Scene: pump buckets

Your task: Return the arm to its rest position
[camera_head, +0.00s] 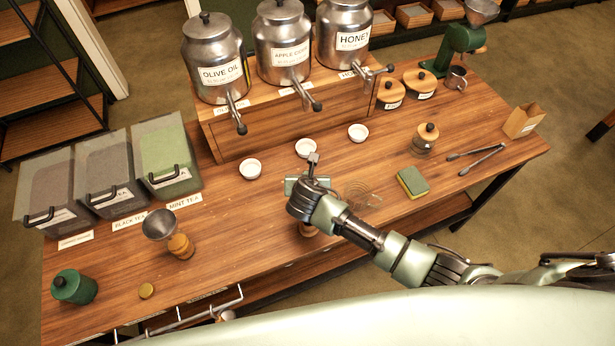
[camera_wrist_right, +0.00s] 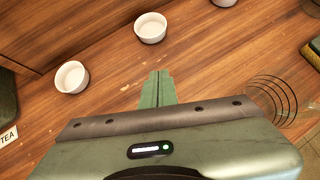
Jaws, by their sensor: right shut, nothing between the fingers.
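My right arm (camera_head: 410,255) reaches in from the lower right over the wooden table (camera_head: 330,240). My right gripper (camera_head: 313,160) is shut and empty above the middle of the table, in front of the small white bowls. In the right wrist view, its fingers (camera_wrist_right: 158,88) are together with bare wood around them. A white bowl (camera_wrist_right: 71,77) and another white bowl (camera_wrist_right: 151,28) lie beyond the fingers, apart from them. My left gripper is not in view.
Dispensers for olive oil (camera_head: 215,60), apple cider (camera_head: 283,45) and honey (camera_head: 342,40) stand on a wooden riser. A funnel (camera_head: 160,225) and tea bins (camera_head: 165,155) stand left.

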